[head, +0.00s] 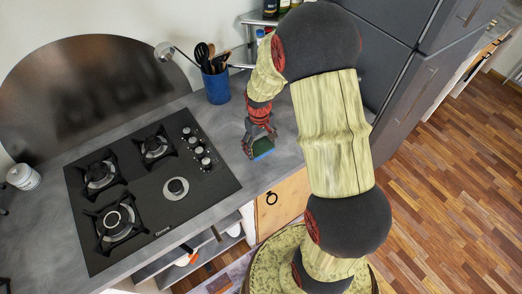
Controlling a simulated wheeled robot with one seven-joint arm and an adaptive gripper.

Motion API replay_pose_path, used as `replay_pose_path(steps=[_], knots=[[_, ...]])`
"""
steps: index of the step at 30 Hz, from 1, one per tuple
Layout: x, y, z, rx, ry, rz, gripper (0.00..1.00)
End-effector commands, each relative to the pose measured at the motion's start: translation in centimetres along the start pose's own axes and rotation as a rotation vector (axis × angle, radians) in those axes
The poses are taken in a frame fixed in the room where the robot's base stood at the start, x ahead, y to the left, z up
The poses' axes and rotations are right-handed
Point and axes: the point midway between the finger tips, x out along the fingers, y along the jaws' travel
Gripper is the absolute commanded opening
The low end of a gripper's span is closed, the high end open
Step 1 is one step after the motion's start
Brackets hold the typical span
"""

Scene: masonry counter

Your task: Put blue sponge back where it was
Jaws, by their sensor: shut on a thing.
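My gripper (258,141) is above the grey counter, right of the stove, near the counter's front edge. It is shut on the sponge (263,149), which shows as a small dark green and blue block at the fingertips. The fingers hide part of the sponge. I cannot tell whether the sponge touches the counter or hangs just above it.
A black gas stove (150,190) fills the counter's middle. A blue utensil pot (217,86) stands behind my gripper. A white canister (23,177) is at the far left. Bare counter (285,172) lies right of the stove. Dark tall cabinets (400,50) stand at the right.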

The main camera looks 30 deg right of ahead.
Motion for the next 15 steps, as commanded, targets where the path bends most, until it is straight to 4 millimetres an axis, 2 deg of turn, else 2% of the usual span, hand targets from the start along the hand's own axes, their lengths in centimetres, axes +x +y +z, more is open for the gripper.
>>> replay_pose_path(steps=[8, 15], knots=[[1.6, 0.9, -1.0, 0.0, -0.001, 0.0, 0.47], [4.6, 0.8, -1.0, 0.0, -0.001, 0.0, 0.47]])
